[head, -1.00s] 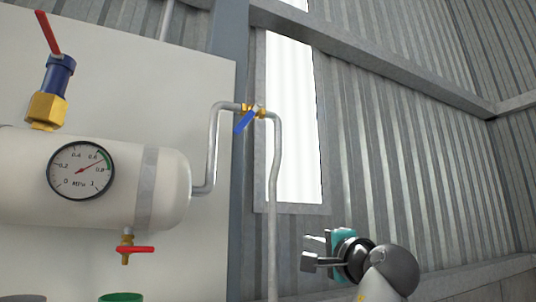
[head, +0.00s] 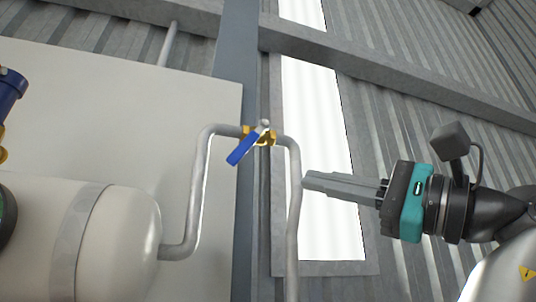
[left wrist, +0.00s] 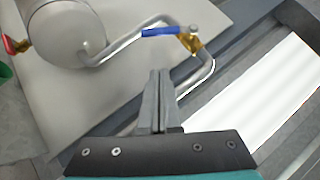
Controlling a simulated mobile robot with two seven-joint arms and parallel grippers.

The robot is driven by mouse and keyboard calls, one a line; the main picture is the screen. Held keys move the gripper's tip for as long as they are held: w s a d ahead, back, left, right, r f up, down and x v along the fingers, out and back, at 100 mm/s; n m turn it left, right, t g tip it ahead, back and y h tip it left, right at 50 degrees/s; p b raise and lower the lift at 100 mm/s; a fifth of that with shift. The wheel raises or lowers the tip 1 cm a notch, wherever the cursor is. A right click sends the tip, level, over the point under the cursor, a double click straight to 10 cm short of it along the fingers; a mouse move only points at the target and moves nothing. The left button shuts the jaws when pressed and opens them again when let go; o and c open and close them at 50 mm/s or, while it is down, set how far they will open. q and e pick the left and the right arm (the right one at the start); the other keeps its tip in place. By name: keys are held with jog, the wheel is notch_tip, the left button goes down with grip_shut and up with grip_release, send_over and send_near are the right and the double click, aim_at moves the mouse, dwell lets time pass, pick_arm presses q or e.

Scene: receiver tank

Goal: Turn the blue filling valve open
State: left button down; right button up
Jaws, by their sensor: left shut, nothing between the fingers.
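The blue filling valve has a blue lever handle (head: 243,149) on a brass body (head: 262,137) in a grey pipe (head: 198,190). The lever slants down to the left, away from the line of the short top pipe run. In the left wrist view the blue handle (left wrist: 162,31) and brass body (left wrist: 190,42) are beyond the fingertips. My left gripper (head: 306,182) is shut and empty, right of the pipe's downward leg and below the valve. Its fingers point left and appear apart from the handle. My right gripper is not in view.
The white tank (head: 115,240) stands at lower left before a pale panel (head: 130,110). A grey post (head: 240,65) runs behind the valve. A bright window strip (head: 320,120) lies behind my gripper. A red handle (left wrist: 15,45) shows in the left wrist view.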

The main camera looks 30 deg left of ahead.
aim_at(250, 140)
pick_arm(q)
jog(key=s+a+r+p, duration=0.2)
jog(key=a+r, duration=0.2)
jog(key=a, duration=0.3)
jog(key=shift+a+r, duration=0.15)
jog(key=shift+a, duration=0.05)
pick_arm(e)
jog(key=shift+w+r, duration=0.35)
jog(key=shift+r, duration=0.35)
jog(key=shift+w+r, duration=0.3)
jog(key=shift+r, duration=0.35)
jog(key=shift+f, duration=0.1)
